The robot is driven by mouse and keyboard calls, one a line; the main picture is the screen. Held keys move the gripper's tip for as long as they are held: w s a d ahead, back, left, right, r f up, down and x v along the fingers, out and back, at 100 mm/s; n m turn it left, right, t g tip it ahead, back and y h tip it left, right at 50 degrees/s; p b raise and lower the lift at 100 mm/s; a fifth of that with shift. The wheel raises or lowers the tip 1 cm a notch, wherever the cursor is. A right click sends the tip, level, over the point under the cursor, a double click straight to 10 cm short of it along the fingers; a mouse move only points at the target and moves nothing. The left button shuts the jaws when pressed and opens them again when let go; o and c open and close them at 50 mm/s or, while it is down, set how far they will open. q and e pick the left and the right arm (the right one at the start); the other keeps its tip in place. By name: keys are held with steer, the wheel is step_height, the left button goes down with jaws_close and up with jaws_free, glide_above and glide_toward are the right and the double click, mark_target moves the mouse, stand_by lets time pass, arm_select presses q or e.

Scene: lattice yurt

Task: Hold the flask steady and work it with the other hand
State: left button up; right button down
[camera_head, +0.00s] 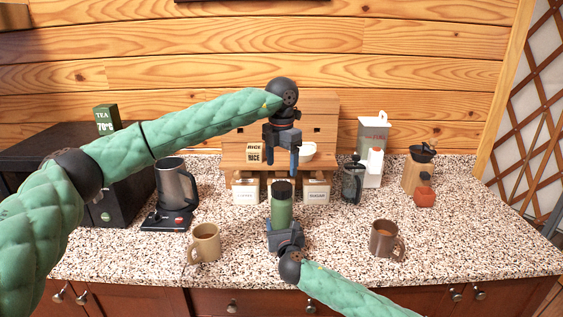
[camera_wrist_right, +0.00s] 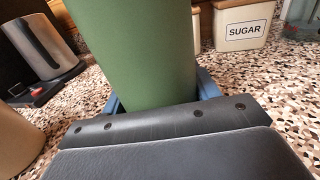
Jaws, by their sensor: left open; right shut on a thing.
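The green flask (camera_head: 281,212) with a dark lid (camera_head: 283,188) stands upright on the speckled counter, near the middle. My right gripper (camera_head: 284,230) is shut on the lower part of the flask. In the right wrist view the flask's green body (camera_wrist_right: 140,50) fills the upper middle, with blue fingers at both sides of its base; its lid is out of that view. My left gripper (camera_head: 281,160) is open and empty, pointing down above the flask's lid and apart from it.
A tan mug (camera_head: 205,243) stands left of the flask, a brown mug (camera_head: 384,240) right. A kettle (camera_head: 176,187) is at the left. Canisters (camera_head: 317,190), a French press (camera_head: 352,180) and a grinder (camera_head: 418,172) stand behind. Counter between flask and mugs is clear.

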mark_target(282, 185)
arm_select(q)
steer(key=shift+f, duration=4.05)
steer(key=shift+c, duration=0.2)
steer(key=c, duration=0.9)
steer(key=shift+c, duration=0.3)
steer(key=o, duration=1.2)
steer(key=shift+c, duration=0.2)
